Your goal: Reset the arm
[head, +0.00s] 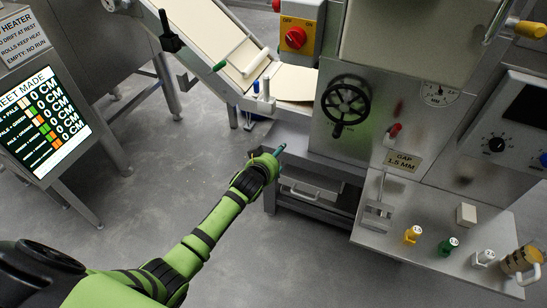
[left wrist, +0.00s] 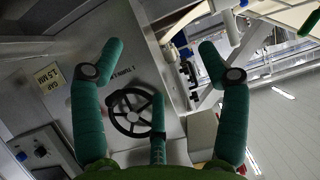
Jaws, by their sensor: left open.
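My left arm reaches in from the lower left of the head view, stretched toward the machine. Its gripper (head: 277,152) is in front of the machine's lower frame, below and left of the black handwheel (head: 345,104). In the left wrist view the green fingers of the gripper (left wrist: 161,48) are spread apart with nothing between them. The handwheel (left wrist: 139,108) shows behind the fingers there, partly covered by the middle finger. My right gripper is not in view.
A sloping conveyor (head: 215,40) with a pale sheet meets the machine above my gripper. A shelf (head: 440,275) at the right carries yellow, green and white small items, a block and a mug-like tool. A display (head: 45,125) stands at left. The floor (head: 150,190) between is clear.

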